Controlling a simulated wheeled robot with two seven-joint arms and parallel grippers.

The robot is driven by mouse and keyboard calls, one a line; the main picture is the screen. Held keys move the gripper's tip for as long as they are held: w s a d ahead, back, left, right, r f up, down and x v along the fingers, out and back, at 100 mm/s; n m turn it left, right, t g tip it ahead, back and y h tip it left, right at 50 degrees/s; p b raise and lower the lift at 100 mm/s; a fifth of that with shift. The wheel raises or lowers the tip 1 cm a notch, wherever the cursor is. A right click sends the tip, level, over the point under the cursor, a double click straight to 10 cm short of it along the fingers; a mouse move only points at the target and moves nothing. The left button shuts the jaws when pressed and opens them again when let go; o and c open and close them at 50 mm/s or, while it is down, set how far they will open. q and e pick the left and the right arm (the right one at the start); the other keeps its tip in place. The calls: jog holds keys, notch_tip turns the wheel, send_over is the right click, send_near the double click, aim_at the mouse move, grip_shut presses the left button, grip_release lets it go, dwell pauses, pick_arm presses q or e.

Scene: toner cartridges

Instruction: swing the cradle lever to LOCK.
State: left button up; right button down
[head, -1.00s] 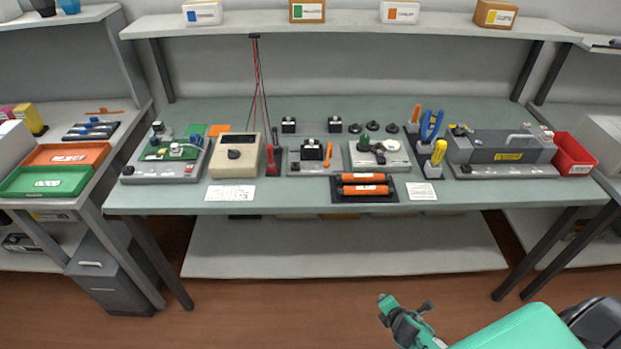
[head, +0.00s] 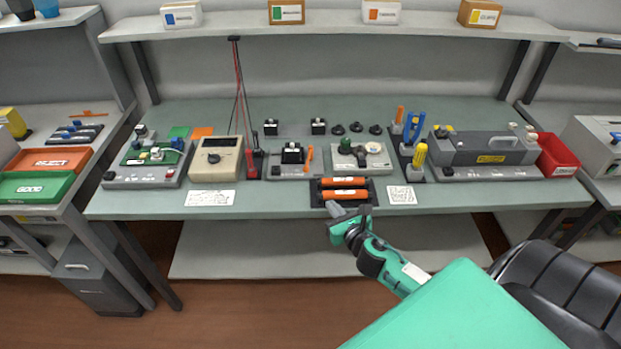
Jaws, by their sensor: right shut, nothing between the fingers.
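The cradle and its lever are too small to identify for sure, and no LOCK marking is readable. A pale fixture (head: 376,164) on the bench has a green knob (head: 345,146), a dark part and a round disc; it may be the cradle. In front of it, two orange cylinders (head: 344,182) lie in a black tray (head: 316,197). My right gripper (head: 348,208) is shut and empty, at the front edge of the bench, just below the tray in the picture. My left gripper is out of view.
The green-grey bench (head: 270,207) carries a beige meter (head: 216,170), a circuit-board fixture (head: 145,177), a large grey unit (head: 485,148) and a red bin (head: 557,157). Blue and yellow tools (head: 417,155) stand right of the pale fixture. A shelf (head: 330,23) runs above the bench.

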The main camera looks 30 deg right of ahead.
jog(key=p+x, duration=0.1)
jog(key=x, duration=0.3)
jog(key=r+p+x, duration=0.1)
jog(key=x, duration=0.4)
jog(key=p+x, duration=0.1)
jog(key=x, duration=0.3)
jog(key=shift+w+d+r, duration=0.1)
jog(key=shift+w, duration=0.4)
jog(key=shift+w+a+h, duration=0.15)
jog(key=shift+a+h, duration=0.15)
jog(key=shift+a, duration=0.05)
jog(key=shift+w+a+m, duration=0.1)
jog(key=shift+m, duration=0.2)
